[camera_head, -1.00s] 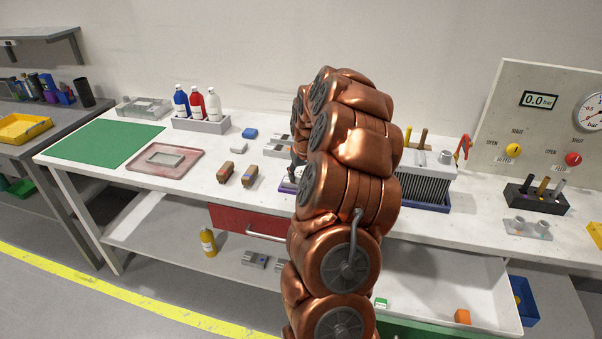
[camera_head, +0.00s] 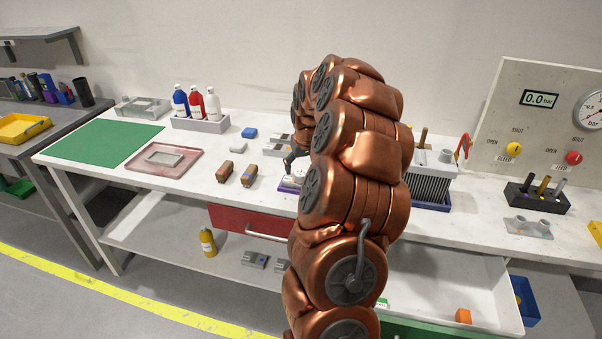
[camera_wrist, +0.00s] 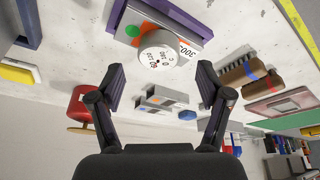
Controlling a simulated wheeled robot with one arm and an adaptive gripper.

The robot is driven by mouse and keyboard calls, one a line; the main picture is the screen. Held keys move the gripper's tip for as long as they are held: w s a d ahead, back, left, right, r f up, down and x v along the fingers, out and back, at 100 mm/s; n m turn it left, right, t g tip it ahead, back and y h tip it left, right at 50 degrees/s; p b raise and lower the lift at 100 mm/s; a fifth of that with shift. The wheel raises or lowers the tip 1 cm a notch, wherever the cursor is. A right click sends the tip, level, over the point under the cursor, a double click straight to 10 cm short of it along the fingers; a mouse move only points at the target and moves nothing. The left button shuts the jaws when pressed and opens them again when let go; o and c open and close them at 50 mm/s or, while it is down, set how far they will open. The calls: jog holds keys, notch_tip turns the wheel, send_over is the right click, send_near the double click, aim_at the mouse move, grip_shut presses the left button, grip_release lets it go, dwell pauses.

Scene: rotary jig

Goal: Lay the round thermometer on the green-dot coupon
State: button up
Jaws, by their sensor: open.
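The round thermometer (camera_wrist: 157,50) is a white disc with dark markings, in the wrist view just beyond and between my fingertips. It lies on or against a grey plate with a purple base (camera_wrist: 190,28); a green dot (camera_wrist: 133,31) and an orange patch show beside it. I cannot tell whether it rests on the green-dot coupon. My gripper (camera_wrist: 163,86) is open, its two dark fingers spread wide with nothing between them. In the head view my gripper (camera_head: 292,160) is partly hidden by my copper arm, above the plate with the purple base (camera_head: 288,185).
In the head view a pink tray (camera_head: 165,162), green mat (camera_head: 103,142) and bottle rack (camera_head: 200,125) stand left. A finned unit (camera_head: 432,185) stands right of my arm.

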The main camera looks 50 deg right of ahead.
jog(key=b+v, duration=0.1)
jog(key=v, duration=0.7)
jog(key=shift+r, duration=0.25)
jog(key=s+a+n+g+y, duration=0.1)
jog(key=s+a+n, duration=0.15)
jog(key=a, duration=1.15)
jog(key=s+a+n+g+y, duration=0.15)
jog(key=s+a, duration=0.25)
jog(key=a, duration=1)
jog(key=s+a+f+g, duration=0.1)
jog(key=s+a+f, duration=0.1)
jog(key=s+a, duration=0.2)
jog(key=s+a+f+n, duration=0.1)
jog(key=s+a, duration=0.3)
jog(key=s, duration=0.6)
jog(key=s+a+f+g, duration=0.1)
jog(key=s+a+f, duration=0.1)
jog(key=s+a, duration=0.2)
jog(key=s, duration=0.3)
jog(key=shift+f+n+g, duration=0.3)
jog(key=shift+g, duration=0.05)
jog(key=shift+s+a, duration=0.1)
jog(key=shift+a, duration=0.05)
